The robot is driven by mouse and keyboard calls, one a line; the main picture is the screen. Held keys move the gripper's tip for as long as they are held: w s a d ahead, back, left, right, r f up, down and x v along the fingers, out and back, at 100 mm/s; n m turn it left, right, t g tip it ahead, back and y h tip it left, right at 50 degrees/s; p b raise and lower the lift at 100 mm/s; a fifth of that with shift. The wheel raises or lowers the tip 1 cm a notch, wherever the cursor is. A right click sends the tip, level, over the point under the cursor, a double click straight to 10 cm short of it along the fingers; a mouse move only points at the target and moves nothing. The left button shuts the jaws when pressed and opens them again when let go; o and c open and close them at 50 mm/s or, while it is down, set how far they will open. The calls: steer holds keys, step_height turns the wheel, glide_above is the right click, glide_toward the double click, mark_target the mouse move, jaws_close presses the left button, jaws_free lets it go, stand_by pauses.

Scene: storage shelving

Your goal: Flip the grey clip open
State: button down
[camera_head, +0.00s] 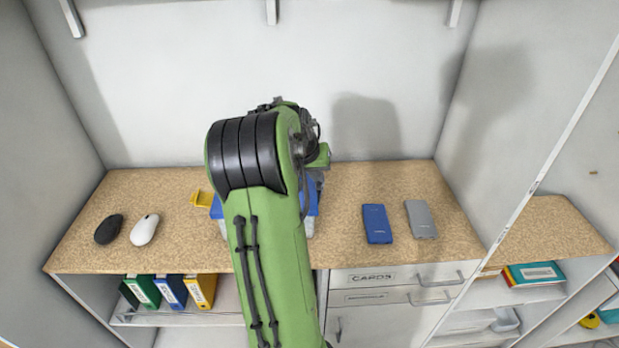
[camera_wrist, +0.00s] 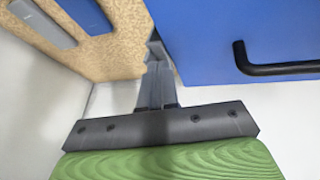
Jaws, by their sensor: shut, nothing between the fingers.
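A box with a blue lid (camera_head: 313,200) and a light grey body stands on the wooden counter, mostly hidden behind my green arm in the head view. In the wrist view the blue lid (camera_wrist: 215,35) fills the upper right, with a black handle (camera_wrist: 275,68). My gripper (camera_wrist: 155,62) is shut and empty, its fingers pointing along the box's side by the lid's edge. I cannot clearly tell the grey clip from the grey fingers there, nor whether they touch. A yellow clip (camera_head: 201,199) sticks out at the box's left side.
A blue phone-like slab (camera_head: 376,223) and a grey one (camera_head: 420,219) lie right of the box on the counter (camera_head: 347,195). A black mouse (camera_head: 108,229) and a white mouse (camera_head: 145,230) lie to the left. White walls stand behind and at both sides.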

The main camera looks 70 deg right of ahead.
steer(key=shift+s+d+m+t+y, duration=0.15)
steer(key=shift+s+d+t+y, duration=0.05)
steer(key=shift+s+t, duration=0.25)
steer(key=shift+s+d+m+t+y, duration=0.2)
steer(key=shift+s+t, duration=0.15)
steer(key=shift+s, duration=0.2)
steer(key=s+f+t+y+p, duration=0.1)
steer(key=t+p, duration=0.1)
steer(key=d+f+t+y+p, duration=0.1)
steer(key=t+p, duration=0.1)
steer(key=s+f+m+t+p, duration=0.1)
steer(key=p, duration=0.1)
steer(key=shift+s+d+t+y, duration=0.35)
steer(key=shift+t+y, duration=0.05)
